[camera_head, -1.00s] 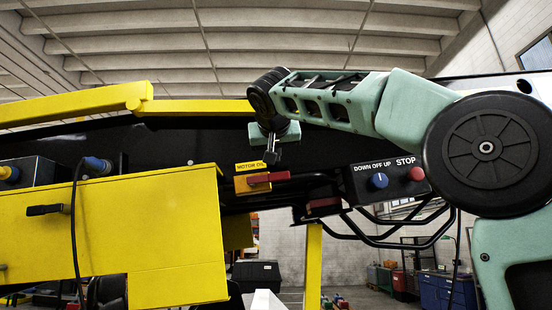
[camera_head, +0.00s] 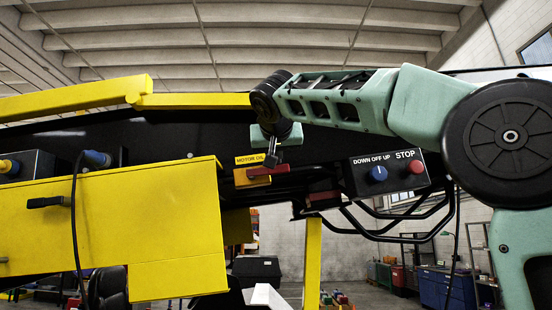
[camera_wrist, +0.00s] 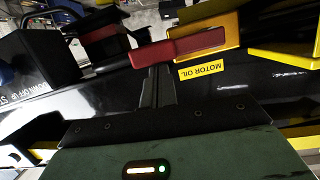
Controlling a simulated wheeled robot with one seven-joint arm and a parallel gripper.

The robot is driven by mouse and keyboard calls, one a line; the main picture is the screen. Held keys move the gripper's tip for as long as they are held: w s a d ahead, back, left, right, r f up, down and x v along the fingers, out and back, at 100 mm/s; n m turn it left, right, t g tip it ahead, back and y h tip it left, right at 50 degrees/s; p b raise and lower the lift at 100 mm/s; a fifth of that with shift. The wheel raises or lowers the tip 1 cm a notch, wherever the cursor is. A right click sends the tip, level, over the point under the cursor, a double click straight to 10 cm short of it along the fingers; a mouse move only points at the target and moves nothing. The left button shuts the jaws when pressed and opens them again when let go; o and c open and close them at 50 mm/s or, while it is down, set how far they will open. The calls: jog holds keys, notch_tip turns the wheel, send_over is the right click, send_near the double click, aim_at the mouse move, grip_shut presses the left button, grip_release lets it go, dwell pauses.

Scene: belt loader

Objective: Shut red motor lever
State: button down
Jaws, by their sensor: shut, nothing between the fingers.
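The red motor lever (camera_head: 279,170) sticks out to the right from a yellow switch box (camera_head: 241,178) under the yellow MOTOR OIL label (camera_head: 250,160). It points right and slightly up. In the wrist view the red lever (camera_wrist: 178,47) crosses the yellow box (camera_wrist: 220,30), with the label (camera_wrist: 202,69) beside it. My gripper (camera_head: 271,160) points down, shut and empty, with its fingertips at the lever's upper side. In the wrist view the fingertips (camera_wrist: 158,70) meet the lever's edge near its middle; I cannot tell whether they touch.
A control box (camera_head: 392,173) with a blue knob and a red STOP button is to the right. A second dark red part (camera_head: 323,197) sits below it to the left. Black tube rails (camera_head: 400,237) hang beneath. A large yellow panel (camera_head: 150,225) stands left.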

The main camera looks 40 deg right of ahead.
aim_at(280, 170)
jog(key=shift+f+b, duration=0.3)
jog(key=shift+b, duration=0.15)
jog(key=f+m+b, duration=0.1)
jog(key=b, duration=0.1)
jog(key=f+m+b, duration=0.1)
jog(key=b, duration=0.1)
jog(key=d+f+m+t+y+b, duration=0.1)
jog(key=b, duration=0.1)
jog(key=shift+s+b, duration=0.25)
jog(key=shift+b, duration=0.1)
notch_tip(280, 170, down, 7)
jog(key=w+a+m+t+y+b, duration=0.1)
jog(key=a+m+t+b, duration=0.2)
jog(key=m+b, duration=0.7)
jog(key=b, duration=0.4)
jog(key=shift+w+r+y+b, duration=0.2)
jog(key=shift+w+y+b, duration=0.15)
jog(key=shift+w+y, duration=0.05)
